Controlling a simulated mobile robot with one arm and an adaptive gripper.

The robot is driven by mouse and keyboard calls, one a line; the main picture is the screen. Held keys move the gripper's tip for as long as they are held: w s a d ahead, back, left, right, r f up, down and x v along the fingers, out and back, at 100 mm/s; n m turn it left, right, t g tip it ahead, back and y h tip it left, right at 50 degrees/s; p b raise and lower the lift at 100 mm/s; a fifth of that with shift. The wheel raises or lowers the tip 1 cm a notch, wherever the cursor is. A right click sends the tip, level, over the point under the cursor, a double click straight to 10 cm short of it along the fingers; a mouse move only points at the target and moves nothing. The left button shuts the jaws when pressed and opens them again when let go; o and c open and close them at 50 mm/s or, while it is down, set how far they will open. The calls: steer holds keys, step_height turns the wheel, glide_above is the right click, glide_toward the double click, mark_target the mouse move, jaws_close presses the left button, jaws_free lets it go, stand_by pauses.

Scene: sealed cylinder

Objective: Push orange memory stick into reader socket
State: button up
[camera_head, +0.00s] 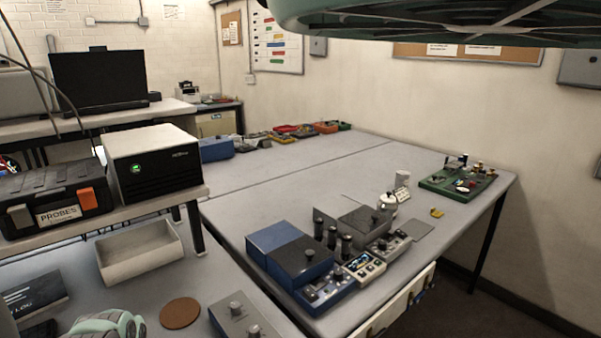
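I cannot make out an orange memory stick in this view. A reader socket cannot be told apart either. A blue instrument (323,291) with knobs and a small lit module (363,267) stand at the near end of the long grey table, but no socket on them is clear at this size. My gripper is not recognisable in the picture.
The long grey table (262,178) has free room in its middle. A green board (457,183) with parts sits at its right. At left are a black PROBES case (57,214), an empty tray (139,251) and a brown disc (180,313). A pale green ribbed thing (108,325) lies below.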

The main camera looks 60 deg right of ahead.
jaws_close()
stand_by(0.6)
steer(key=shift+r, duration=0.15)
steer(key=shift+r+p, duration=1.6)
steer(key=shift+r, duration=1.3)
